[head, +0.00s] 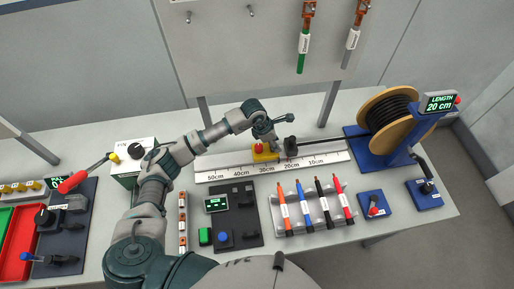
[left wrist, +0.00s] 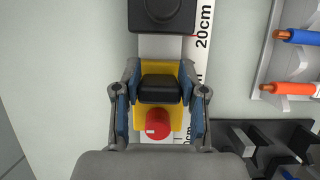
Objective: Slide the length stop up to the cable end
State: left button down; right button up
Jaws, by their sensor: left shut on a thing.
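The length stop (head: 265,155) is a yellow block with a red knob on the white measuring rail (head: 222,175), near the 30 cm mark. My left gripper (head: 267,139) comes down on it from above. In the left wrist view my left gripper (left wrist: 158,98) has its fingers shut on the stop's black grip (left wrist: 160,88), with the red knob (left wrist: 158,124) below. The black cable (head: 320,141) runs from the reel along the rail to a black block (head: 290,148) just right of the stop. A gap separates block and stop. The cable's end is not clearly visible. My right gripper is out of view.
The cable reel (head: 390,110) stands at the right, with a display (head: 440,103) reading LENGTH 20 cm. In front of the rail are a tray of coloured cables (head: 308,213) and a black tool panel (head: 228,220). A white box (head: 130,160) stands left of the rail.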

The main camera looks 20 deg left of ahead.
pick_arm(q)
jog(key=shift+w+d+f+b, duration=0.15)
jog(key=shift+d+f+b, duration=0.1)
jog(key=shift+d, duration=0.2)
jog(key=shift+w+d+f+b, duration=0.1)
jog(key=shift+d+f, duration=0.15)
jog(key=shift+d, duration=0.15)
jog(key=shift+w+d, duration=0.1)
jog(key=shift+d, duration=0.05)
jog(key=shift+r, duration=0.1)
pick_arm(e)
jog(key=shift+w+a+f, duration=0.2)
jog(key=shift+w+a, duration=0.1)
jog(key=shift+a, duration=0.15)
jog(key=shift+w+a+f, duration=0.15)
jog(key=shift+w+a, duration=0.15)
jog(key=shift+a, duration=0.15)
pick_arm(q)
jog(key=shift+d, duration=0.1)
jog(key=c, duration=0.7)
grip_release()
jog(key=shift+w+d, duration=0.1)
jog(key=shift+c, duration=0.2)
jog(key=shift+o, duration=0.5)
jog(key=shift+w+d+r, duration=0.1)
jog(key=shift+w, duration=0.1)
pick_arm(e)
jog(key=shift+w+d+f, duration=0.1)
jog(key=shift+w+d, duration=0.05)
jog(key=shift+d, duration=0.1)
